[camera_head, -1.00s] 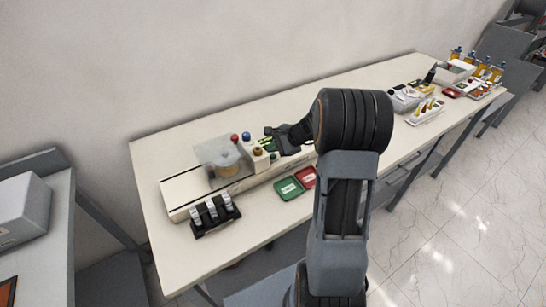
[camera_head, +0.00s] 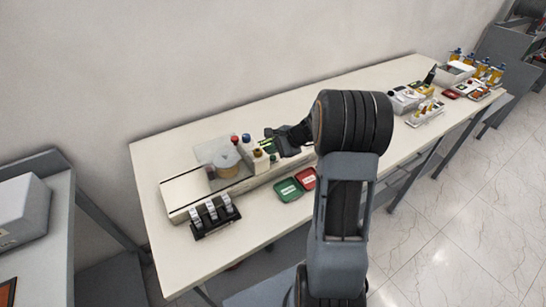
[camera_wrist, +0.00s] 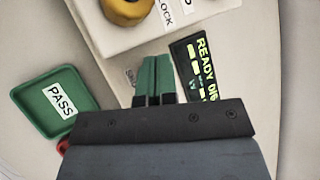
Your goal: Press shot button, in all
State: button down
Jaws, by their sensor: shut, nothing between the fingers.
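My gripper (camera_wrist: 156,80) is shut and empty, its green fingertips together over the front of the machine. In the head view my gripper (camera_head: 272,142) is at the right end of the machine (camera_head: 190,190). In the wrist view a small, partly covered label (camera_wrist: 130,77) is just left of the fingertips. No button cap shows there; what lies under the tips is hidden. In the head view a small green spot (camera_head: 273,157), perhaps a button, is below the gripper. A display (camera_wrist: 200,65) reading READY is right of the fingers.
A yellow knob (camera_wrist: 126,10) stands on a raised block by a LOCK label (camera_wrist: 165,14). A green PASS tray (camera_wrist: 50,105) is to the left. A red tray (camera_head: 306,178) sits beside it in the head view. A clamp rack (camera_head: 212,214) stands in front.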

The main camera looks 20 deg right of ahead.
aim_at(273, 158)
jog(key=shift+f, duration=0.2)
dwell(0.7)
jog(key=shift+f+b, duration=0.25)
jog(key=shift+b, duration=0.25)
jog(key=shift+f+b, duration=0.45)
dwell(0.5)
jog(key=shift+r, duration=0.15)
jog(key=shift+r+p, duration=0.6)
jog(key=shift+r, duration=0.2)
jog(key=shift+r+p, duration=1.8)
jog(key=shift+r, duration=0.7)
